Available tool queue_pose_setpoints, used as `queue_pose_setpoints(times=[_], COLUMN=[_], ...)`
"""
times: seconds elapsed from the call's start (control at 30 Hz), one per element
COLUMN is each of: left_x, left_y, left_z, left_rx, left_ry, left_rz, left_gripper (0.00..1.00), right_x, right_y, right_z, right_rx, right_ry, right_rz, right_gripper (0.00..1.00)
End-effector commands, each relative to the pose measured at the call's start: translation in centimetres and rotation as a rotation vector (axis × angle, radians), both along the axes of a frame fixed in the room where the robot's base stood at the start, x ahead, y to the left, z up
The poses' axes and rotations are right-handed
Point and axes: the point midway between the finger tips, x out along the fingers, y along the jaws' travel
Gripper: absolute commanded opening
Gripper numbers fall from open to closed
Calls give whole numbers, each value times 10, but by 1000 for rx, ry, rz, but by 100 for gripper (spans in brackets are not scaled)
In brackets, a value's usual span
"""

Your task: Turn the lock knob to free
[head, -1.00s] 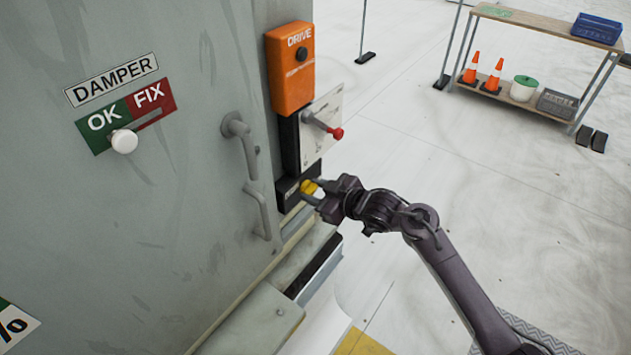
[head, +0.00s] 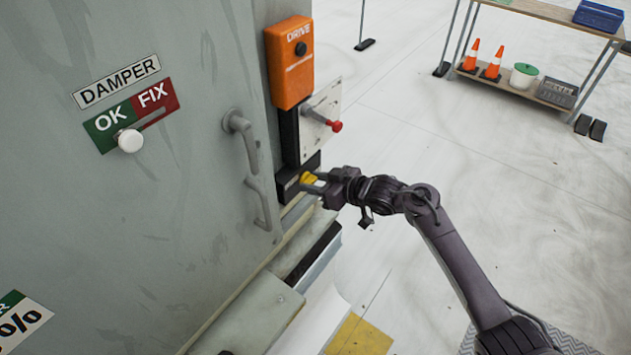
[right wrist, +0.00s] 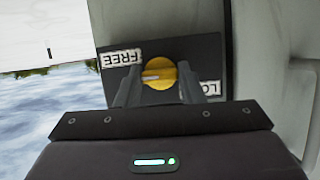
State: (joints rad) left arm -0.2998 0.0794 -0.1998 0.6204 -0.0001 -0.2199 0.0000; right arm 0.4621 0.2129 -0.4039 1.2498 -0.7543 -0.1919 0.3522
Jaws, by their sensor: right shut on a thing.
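The lock knob (head: 308,178) is yellow and sits on a dark plate (head: 287,183) low on the cabinet's right edge. In the right wrist view the round knob (right wrist: 160,72) shows a pale mark pointing left, on the side of the upside-down FREE label (right wrist: 121,57). The other label (right wrist: 203,90), reading "LO", is partly hidden by a finger. My right gripper (head: 318,183) is shut on the knob, with one finger on each side of it in the right wrist view (right wrist: 160,88). My left gripper is not in view.
Above the knob are a red-tipped lever (head: 335,126) on a pale plate and an orange DRIVE box (head: 290,62). Door handles (head: 250,165) stick out to the left. A shelf (head: 540,95) with cones stands far right. The floor between is clear.

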Motion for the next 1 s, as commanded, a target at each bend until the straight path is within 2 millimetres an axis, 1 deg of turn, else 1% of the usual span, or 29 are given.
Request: queue_pose_setpoints(times=[0.03, 0.07, 0.2, 0.47, 0.57, 0.67, 0.8, 1.0], left_x=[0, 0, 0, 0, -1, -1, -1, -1], left_y=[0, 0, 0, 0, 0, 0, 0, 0], left_z=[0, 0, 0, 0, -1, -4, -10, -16], left_rx=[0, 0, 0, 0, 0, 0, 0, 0], left_ry=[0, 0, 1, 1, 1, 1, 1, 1], left_rz=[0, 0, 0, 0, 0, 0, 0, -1], left_gripper=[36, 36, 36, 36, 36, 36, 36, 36], right_x=[-1, 0, 0, 0, -2, -7, -20, -35], right_y=[0, 0, 0, 0, -4, -12, -30, -52], right_z=[-1, 0, 0, 0, 1, 4, 12, 24], right_rx=[1, 1, 1, 0, 0, 0, -2, -1], right_ry=[2, 2, 1, 0, 0, -3, -3, -1], right_rz=[0, 0, 1, 0, -1, -2, -1, -1], right_gripper=[12, 37, 56, 56, 56, 56, 56, 56])
